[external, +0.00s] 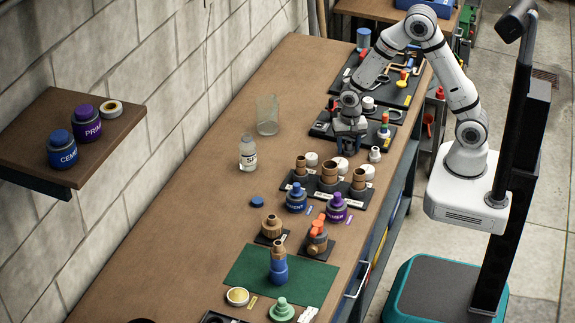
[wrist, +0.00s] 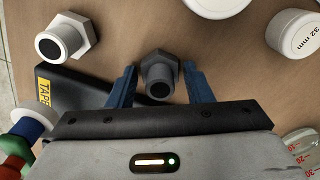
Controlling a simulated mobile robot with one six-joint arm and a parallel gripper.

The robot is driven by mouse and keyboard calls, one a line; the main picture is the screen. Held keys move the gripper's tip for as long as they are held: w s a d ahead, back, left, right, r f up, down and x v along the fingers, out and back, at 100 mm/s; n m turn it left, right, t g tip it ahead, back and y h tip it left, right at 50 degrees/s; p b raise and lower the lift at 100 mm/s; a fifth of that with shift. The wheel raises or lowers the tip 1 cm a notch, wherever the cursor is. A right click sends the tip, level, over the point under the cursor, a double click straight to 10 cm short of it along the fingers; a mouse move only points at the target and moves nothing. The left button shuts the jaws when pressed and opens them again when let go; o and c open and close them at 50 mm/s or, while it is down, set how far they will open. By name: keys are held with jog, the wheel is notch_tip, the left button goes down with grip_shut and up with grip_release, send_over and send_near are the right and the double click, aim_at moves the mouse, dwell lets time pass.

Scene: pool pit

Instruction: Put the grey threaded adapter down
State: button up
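The grey threaded adapter (wrist: 159,75) stands upright on the brown bench in the wrist view, its round opening facing the camera. My gripper (wrist: 160,72) has one blue finger on each side of it. Narrow gaps seem to show between the adapter and both fingers, so the gripper looks slightly open around it. In the external view my gripper (external: 346,145) points down, low over the bench by the front edge of a dark tray. The grey adapter is hard to make out there.
The dark tray labelled TAPE (wrist: 70,88) is beside the left finger. White caps (wrist: 293,34) are nearby. A rack of brown fittings (external: 326,190) stands in front.

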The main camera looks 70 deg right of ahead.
aim_at(349, 143)
jog(key=shift+o, duration=0.9)
jog(key=shift+r, duration=0.2)
notch_tip(349, 143, up, 12)
jog(key=s+d+r+n+t, duration=0.1)
jog(key=s+r+n, duration=0.4)
jog(key=s, duration=0.3)
jog(key=s+d+r+n+t, duration=0.2)
jog(key=s+r+n, duration=0.3)
jog(key=s+n, duration=0.2)
jog(key=shift+s, duration=1.25)
